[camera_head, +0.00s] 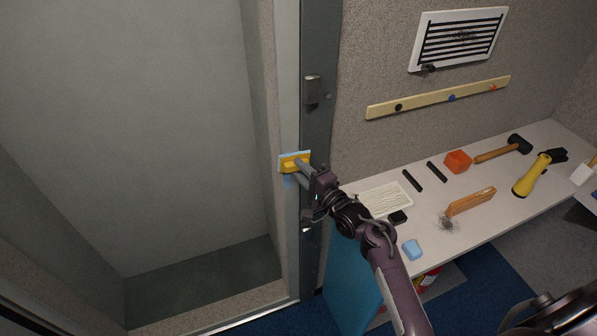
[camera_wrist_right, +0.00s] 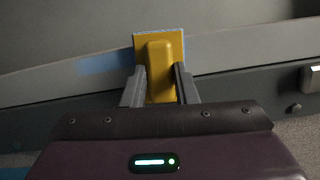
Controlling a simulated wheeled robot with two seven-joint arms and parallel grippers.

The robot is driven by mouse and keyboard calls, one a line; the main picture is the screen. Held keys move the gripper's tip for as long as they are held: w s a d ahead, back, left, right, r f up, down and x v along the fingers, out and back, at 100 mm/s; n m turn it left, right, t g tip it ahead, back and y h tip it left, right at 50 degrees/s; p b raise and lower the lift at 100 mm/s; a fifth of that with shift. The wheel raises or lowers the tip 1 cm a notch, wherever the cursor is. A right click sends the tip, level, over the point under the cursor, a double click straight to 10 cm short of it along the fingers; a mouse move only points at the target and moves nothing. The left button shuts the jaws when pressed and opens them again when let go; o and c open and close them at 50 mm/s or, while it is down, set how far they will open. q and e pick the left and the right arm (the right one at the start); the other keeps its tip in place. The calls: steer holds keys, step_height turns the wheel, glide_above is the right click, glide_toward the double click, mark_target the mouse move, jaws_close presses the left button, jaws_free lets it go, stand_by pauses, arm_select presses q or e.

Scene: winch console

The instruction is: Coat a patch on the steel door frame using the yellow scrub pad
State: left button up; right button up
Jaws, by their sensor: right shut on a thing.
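The yellow scrub pad (camera_head: 294,163) has a raised yellow grip and a pale blue edge. My right gripper (camera_head: 302,173) is shut on its grip and holds it at the steel door frame (camera_head: 316,140). In the right wrist view the pad (camera_wrist_right: 160,62) sits between the two grey fingers of the gripper (camera_wrist_right: 161,88), its far face against or very close to the frame (camera_wrist_right: 230,64). A light blue patch (camera_wrist_right: 103,63) shows on the frame left of the pad. My left gripper is not in view.
A table (camera_head: 480,234) at the right holds a hammer (camera_head: 505,149), a yellow flashlight (camera_head: 533,176), an orange block (camera_head: 457,161), a wooden-handled brush (camera_head: 470,201) and a blue sponge-like block (camera_head: 412,250). A metal latch plate (camera_head: 313,89) sticks out on the frame above the pad.

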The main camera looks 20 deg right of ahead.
step_height(320, 180, up, 2)
steer(key=shift+r+p, duration=0.2)
steer(key=shift+p, duration=0.75)
steer(key=shift+a, duration=2.05)
steer(key=shift+s+r, duration=0.1)
steer(key=shift+r, duration=1.15)
steer(key=shift+d, duration=2.05)
steer(key=shift+r, duration=1.25)
glide_above(287, 169)
steer(key=s, duration=0.1)
steer(key=shift+s+a, duration=0.2)
steer(key=shift+a, duration=0.05)
